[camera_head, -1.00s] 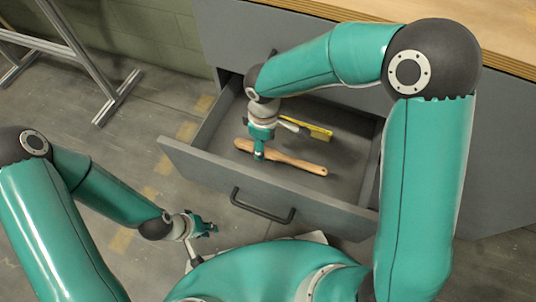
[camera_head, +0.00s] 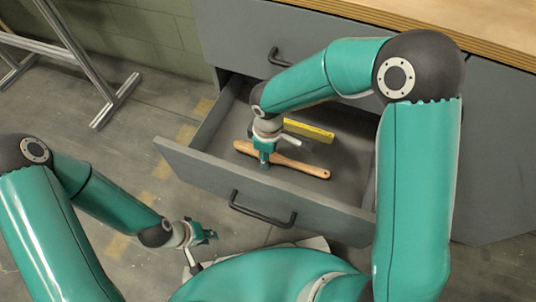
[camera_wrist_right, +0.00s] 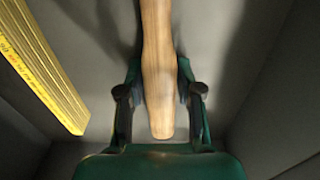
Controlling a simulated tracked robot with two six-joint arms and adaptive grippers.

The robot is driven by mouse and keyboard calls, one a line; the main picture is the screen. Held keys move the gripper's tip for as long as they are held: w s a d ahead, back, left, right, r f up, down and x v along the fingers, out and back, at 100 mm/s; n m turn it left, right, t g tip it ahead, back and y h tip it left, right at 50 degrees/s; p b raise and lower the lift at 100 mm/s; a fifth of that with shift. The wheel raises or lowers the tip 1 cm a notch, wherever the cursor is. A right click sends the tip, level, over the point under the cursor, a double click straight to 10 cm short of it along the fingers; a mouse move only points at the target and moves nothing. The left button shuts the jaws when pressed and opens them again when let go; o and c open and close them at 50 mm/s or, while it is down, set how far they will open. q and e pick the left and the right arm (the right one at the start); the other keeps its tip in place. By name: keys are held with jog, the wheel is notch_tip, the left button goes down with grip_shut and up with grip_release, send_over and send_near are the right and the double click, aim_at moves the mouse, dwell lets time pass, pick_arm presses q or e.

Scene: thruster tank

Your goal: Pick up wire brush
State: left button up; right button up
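The wire brush (camera_head: 300,168) lies in an open drawer, its long wooden handle showing; I cannot make out bristles. In the right wrist view the wooden piece (camera_wrist_right: 157,70) runs up the middle, its rounded end towards the gripper base. My right gripper (camera_head: 265,163) is down at the wood, left of its middle in the head view. In the right wrist view my right gripper's fingers (camera_wrist_right: 160,85) stand open on either side of the wood, with narrow gaps. My left gripper (camera_head: 208,236) hangs outside the drawer, over the floor; its opening is too small to judge.
A yellow folding ruler (camera_head: 308,130) lies behind the brush in the drawer; it also shows in the right wrist view (camera_wrist_right: 40,65). The grey drawer front (camera_head: 300,202) with a dark handle (camera_head: 262,210) stands before the brush. A wooden worktop (camera_head: 430,30) is above right.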

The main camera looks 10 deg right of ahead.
grip_shut()
jog(key=shift+r, duration=0.15)
